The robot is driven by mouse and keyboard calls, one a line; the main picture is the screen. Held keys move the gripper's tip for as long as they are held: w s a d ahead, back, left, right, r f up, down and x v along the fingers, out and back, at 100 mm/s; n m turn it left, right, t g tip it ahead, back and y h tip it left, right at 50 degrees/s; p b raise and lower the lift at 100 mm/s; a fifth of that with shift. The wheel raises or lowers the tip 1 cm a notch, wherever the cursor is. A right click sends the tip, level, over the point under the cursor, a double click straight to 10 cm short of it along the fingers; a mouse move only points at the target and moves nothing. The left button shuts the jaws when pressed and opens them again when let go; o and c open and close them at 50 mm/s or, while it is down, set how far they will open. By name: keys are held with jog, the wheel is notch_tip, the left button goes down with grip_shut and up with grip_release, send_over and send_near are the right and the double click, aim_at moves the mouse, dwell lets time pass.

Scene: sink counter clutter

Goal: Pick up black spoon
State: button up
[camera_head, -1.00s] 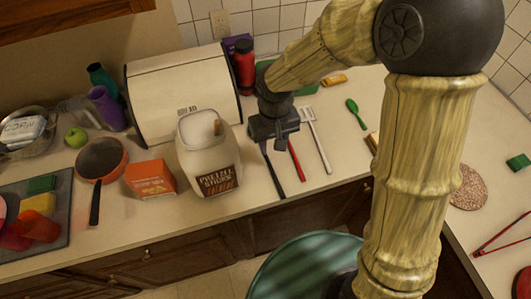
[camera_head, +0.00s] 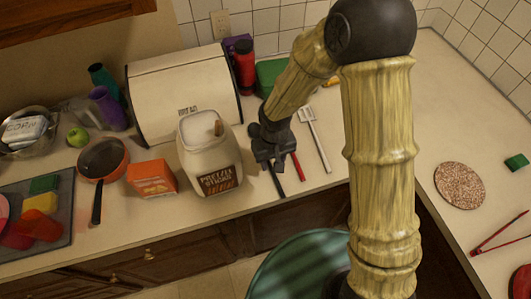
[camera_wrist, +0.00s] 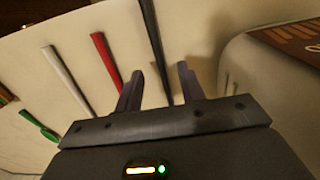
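The black spoon shows as a long dark handle (camera_head: 277,184) lying on the counter near its front edge; its other end is hidden behind my gripper. In the wrist view the dark handle (camera_wrist: 154,38) runs from the top edge down between the two fingers. My gripper (camera_head: 271,166) is low over the spoon, just right of the pretzel jar. In the wrist view my gripper (camera_wrist: 160,85) is open, with the fingers apart on either side of the handle and nothing held. I cannot tell how far above the counter the fingertips are.
A pretzel jar (camera_head: 211,160) stands close on the left. A red-handled utensil (camera_head: 297,166) and a white slotted turner (camera_head: 317,140) lie just right. An orange box (camera_head: 152,179) and a pan (camera_head: 103,158) are further left. A bread box (camera_head: 184,92) stands behind.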

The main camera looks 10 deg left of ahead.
jog(key=shift+d+f+p, duration=0.1)
jog(key=shift+f+p, duration=0.35)
jog(key=shift+f, duration=1.75)
grip_shut()
